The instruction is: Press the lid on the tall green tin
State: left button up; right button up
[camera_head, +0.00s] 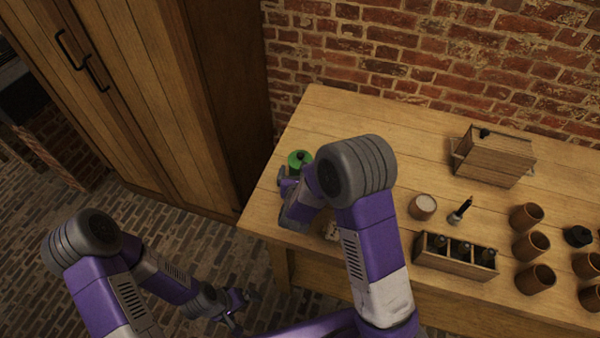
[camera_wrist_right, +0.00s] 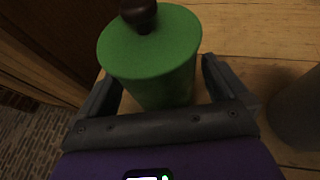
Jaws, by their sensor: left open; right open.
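The tall green tin (camera_head: 300,158) stands at the left end of the wooden table, partly hidden by my right arm. In the right wrist view, the tin (camera_wrist_right: 155,60) shows a flat green top with a dark brown knob (camera_wrist_right: 139,14). I cannot tell whether the lid is fully seated. My right gripper (camera_wrist_right: 160,88) is open, with one finger on each side of the tin's body. I cannot tell whether they touch it. My left gripper (camera_head: 236,304) is open and empty, low over the brick floor in front of the table.
A lidded wooden box (camera_head: 495,158) stands at the back right. A pale-topped cup (camera_head: 422,207), a dark brush-like tool (camera_head: 460,210), a wooden crate (camera_head: 470,268) with bottles and several terracotta pots (camera_head: 526,217) stand right of my right arm. The table's back middle is clear.

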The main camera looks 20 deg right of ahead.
jog(key=shift+r, duration=0.1)
jog(key=shift+s+r+p, duration=0.1)
jog(key=shift+r+p, duration=0.05)
jog(key=shift+p, duration=0.15)
jog(key=p+v, duration=0.1)
jog(key=v, duration=1)
jog(key=shift+s, duration=0.45)
jog(key=shift+a, duration=0.15)
